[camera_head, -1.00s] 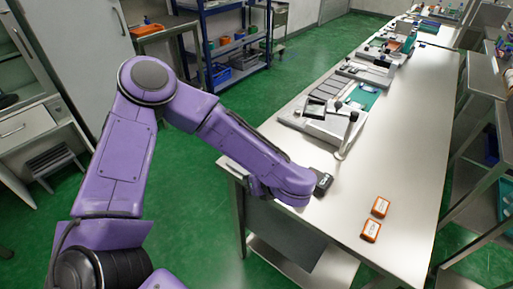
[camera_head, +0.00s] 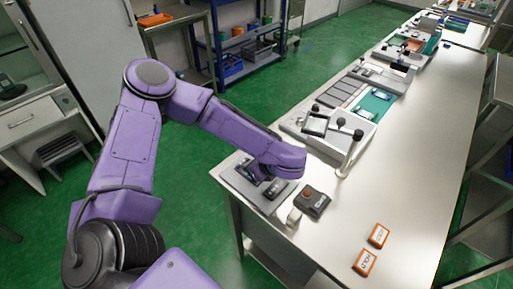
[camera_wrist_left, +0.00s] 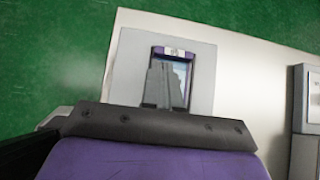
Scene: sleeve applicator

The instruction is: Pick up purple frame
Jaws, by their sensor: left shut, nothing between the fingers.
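The purple frame (camera_wrist_left: 182,68) lies on a light grey pad (camera_wrist_left: 205,90) in the left wrist view. It has a purple rim around a lit, bluish face with a small white mark at its top. My left gripper (camera_wrist_left: 158,66) is shut and empty. Its grey fingers show in front of the frame and hide its left and lower middle; I cannot tell whether they touch it. In the head view the pad (camera_head: 238,180) sits at the table's near left corner, partly under my left arm, and the frame is hard to make out there. My right gripper is not in view.
A grey box with a red button (camera_head: 312,203) and a small white object (camera_head: 294,217) stand right of the pad. A grey applicator with a lever (camera_head: 350,152) stands farther back. Two orange-edged blocks (camera_head: 365,262) lie at the front right. The table's right side is clear.

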